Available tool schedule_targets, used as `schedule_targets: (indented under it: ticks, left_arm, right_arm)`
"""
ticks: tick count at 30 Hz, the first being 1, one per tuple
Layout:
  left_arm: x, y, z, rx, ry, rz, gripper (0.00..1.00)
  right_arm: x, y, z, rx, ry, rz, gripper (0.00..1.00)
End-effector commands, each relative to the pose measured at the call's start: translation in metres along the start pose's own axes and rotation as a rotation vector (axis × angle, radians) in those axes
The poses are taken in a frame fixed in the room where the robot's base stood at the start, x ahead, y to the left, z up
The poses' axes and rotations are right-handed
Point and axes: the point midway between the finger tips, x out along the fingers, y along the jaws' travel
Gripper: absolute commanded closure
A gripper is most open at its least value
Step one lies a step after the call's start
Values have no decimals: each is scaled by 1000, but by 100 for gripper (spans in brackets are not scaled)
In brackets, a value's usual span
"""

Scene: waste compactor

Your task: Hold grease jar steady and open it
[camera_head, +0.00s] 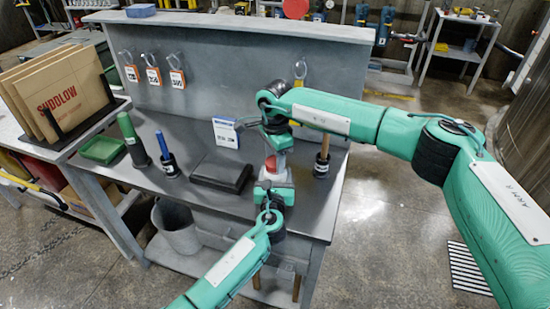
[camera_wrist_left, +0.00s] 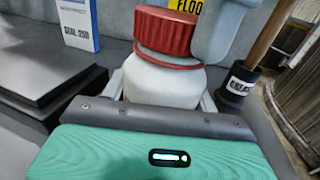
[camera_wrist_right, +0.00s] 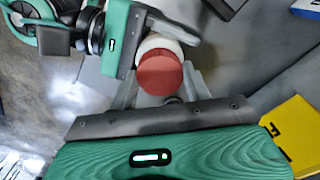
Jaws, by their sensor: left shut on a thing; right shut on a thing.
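The grease jar (camera_head: 285,174) is white with a red lid and stands at the front edge of the grey bench. In the left wrist view its white body (camera_wrist_left: 160,82) sits between my left fingers, and the ribbed red lid (camera_wrist_left: 165,30) is on top. My left gripper (camera_head: 274,180) is shut on the jar body from the front. My right gripper (camera_head: 278,146) comes down from above and is shut on the lid, which also shows in the right wrist view (camera_wrist_right: 160,76). I cannot tell whether the lid is loose. My right gripper partly hides the jar in the head view.
A wooden-handled tool in a black holder (camera_head: 321,167) stands close on the right. A green tray (camera_head: 102,149) and tagged rings (camera_head: 153,76) are farther left.

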Motion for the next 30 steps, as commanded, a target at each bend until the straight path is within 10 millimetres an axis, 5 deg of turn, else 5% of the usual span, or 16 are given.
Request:
schedule_targets:
  ticks: [30]
  left_arm:
    - [0,0,-1,0,1,0,100]
  right_arm:
    - [-22,0,0,2,0,1,78]
